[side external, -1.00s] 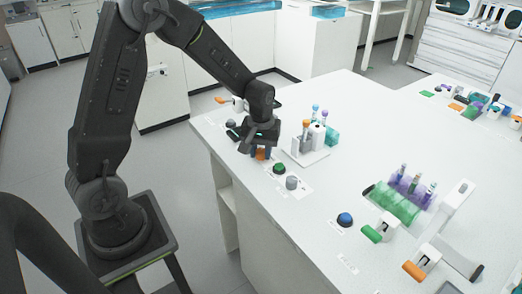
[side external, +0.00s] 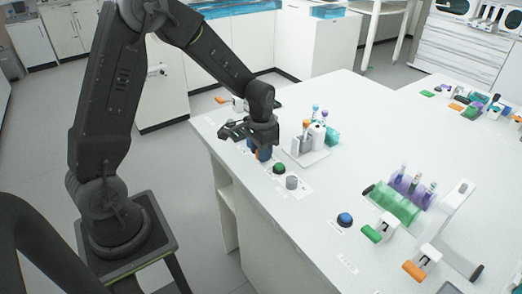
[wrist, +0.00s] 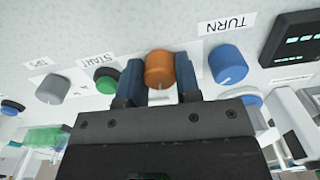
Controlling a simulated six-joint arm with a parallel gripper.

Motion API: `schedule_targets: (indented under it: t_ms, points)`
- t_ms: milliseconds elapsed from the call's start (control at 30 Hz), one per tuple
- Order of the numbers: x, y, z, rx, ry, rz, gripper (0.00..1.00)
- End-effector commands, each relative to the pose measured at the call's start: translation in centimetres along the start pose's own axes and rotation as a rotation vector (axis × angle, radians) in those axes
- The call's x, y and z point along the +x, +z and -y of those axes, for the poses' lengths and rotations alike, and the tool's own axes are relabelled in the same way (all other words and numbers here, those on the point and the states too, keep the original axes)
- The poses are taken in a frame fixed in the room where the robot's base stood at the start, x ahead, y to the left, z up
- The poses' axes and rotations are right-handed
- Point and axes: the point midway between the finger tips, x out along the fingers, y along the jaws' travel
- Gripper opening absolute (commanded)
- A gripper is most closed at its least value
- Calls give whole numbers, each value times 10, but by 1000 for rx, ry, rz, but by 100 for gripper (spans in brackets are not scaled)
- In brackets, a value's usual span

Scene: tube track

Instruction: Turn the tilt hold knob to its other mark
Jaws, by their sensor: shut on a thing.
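An orange knob (wrist: 159,68) stands on the white bench panel, between a green START button and a blue TURN knob. My gripper (wrist: 160,80) is shut on the orange knob, with one blue finger on each side of it. No label for this knob can be read, so I cannot tell from lettering that it is the tilt hold knob. In the side view my gripper (side external: 262,155) is low at the bench's left edge, and its fingers hide the orange knob there.
The blue TURN knob (wrist: 229,65) is close on the right, beside a dark display (wrist: 293,40). The green START button (wrist: 106,81) and a grey knob (wrist: 52,89) are on the left. A tube stand (side external: 308,150) is close to my gripper.

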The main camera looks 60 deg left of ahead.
Motion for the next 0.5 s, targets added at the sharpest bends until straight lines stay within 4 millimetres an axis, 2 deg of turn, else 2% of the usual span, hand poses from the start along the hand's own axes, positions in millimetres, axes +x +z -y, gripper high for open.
schedule_targets:
  t_ms: [200,500]
  points:
    - [0,0,0,175,0,0,7]
    - [0,0,0,336,0,0,7]
